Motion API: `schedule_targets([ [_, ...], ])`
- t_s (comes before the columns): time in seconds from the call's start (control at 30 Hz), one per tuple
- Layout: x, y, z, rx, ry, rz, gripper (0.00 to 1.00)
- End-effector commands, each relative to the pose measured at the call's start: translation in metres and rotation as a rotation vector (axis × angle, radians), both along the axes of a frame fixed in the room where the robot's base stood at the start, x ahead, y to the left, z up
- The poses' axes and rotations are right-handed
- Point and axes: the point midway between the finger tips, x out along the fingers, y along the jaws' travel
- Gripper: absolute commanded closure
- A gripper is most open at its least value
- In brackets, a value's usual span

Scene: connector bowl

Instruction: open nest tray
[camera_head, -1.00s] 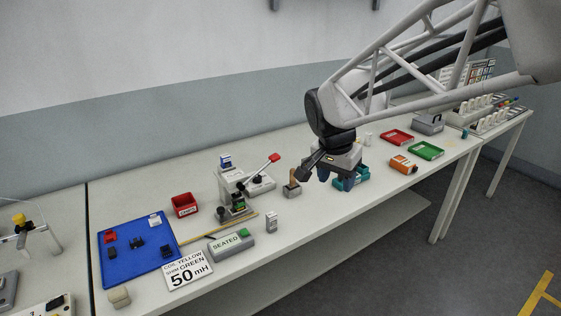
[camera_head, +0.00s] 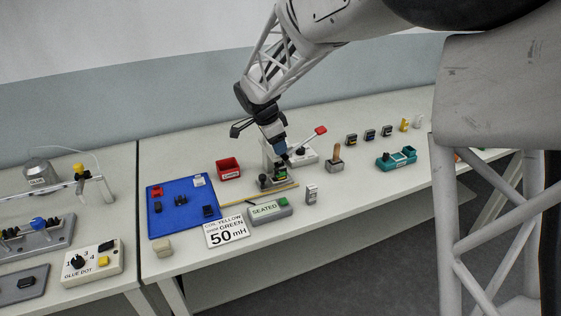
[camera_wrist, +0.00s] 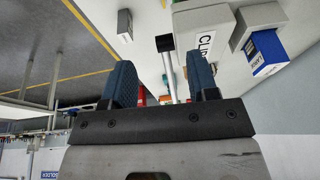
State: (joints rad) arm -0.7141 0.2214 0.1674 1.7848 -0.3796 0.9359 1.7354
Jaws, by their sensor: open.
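The fixture (camera_head: 270,181) stands mid-table, with a dark nest area at its front, a small green part on it and a red-ended lever (camera_head: 320,130) pointing up to the right. I cannot make out which piece is the nest tray. My gripper (camera_head: 281,148) is just above the fixture, its blue fingers pointing down, and partly hides it. In the wrist view the two blue fingers (camera_wrist: 162,82) are apart. A metal rod with a black end (camera_wrist: 165,43) shows in the gap between them; I cannot tell whether anything touches it.
A red bin (camera_head: 228,168) and a blue mat (camera_head: 165,222) with small parts lie left. A SEATED box (camera_head: 270,210) and a 50 mH card (camera_head: 226,232) lie in front. A wooden-handled tool (camera_head: 336,158) and a teal holder (camera_head: 397,159) stand right.

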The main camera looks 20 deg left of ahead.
Motion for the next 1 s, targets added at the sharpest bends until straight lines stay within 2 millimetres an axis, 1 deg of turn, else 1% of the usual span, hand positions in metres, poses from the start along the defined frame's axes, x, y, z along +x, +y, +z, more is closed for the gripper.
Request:
schedule_targets([
  [0.03,0.000,0.017,-0.008,-0.001,-0.004,-0.009,0.46],
  [0.1,0.000,0.037,-0.018,0.002,-0.015,-0.028,0.46],
  [0.17,0.000,0.053,-0.025,0.003,-0.023,-0.043,0.46],
  [0.2,-0.001,0.059,-0.034,-0.008,-0.025,-0.042,0.46],
  [0.33,-0.006,0.071,-0.059,-0.057,-0.024,-0.016,0.46],
  [0.43,-0.008,0.078,-0.070,-0.080,-0.026,-0.005,0.46],
  [0.53,-0.009,0.081,-0.077,-0.091,-0.027,0.002,0.46],
  [1.0,-0.009,0.081,-0.080,-0.095,-0.027,0.004,0.46],
])
